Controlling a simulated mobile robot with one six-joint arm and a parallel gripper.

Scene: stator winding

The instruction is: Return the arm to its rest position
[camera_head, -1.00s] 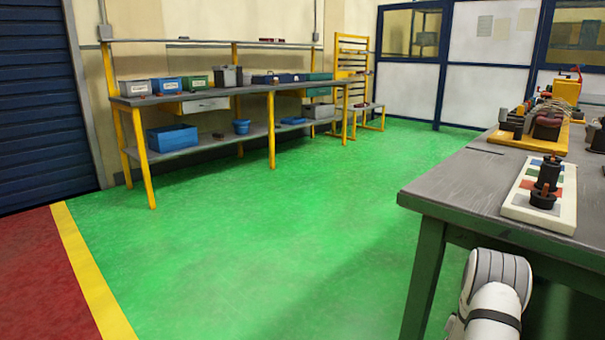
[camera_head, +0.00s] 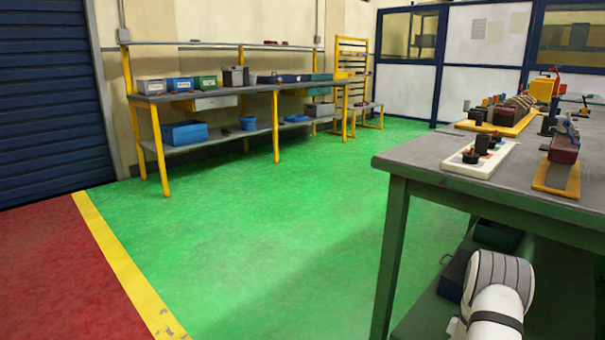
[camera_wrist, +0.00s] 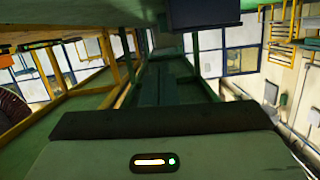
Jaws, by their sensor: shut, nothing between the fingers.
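A pale link of my arm with a grey ribbed joint (camera_head: 497,282) shows at the lower right of the head view, beside the green-legged workbench (camera_head: 418,158). My gripper is not visible in the head view. In the wrist view I make out no fingers. A pale, rounded housing with a dark front edge and a small lit indicator (camera_wrist: 154,162) fills the bottom of the wrist view. It looks like part of my own body, but I cannot be sure.
The workbench carries a white tray (camera_head: 463,168), yellow-based fixtures (camera_head: 505,125) and a red-brown block (camera_head: 564,148). Dark boxes sit on its lower shelf. A yellow-legged bench (camera_head: 230,92) with bins stands at the back left. Green floor (camera_head: 270,220) between is clear.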

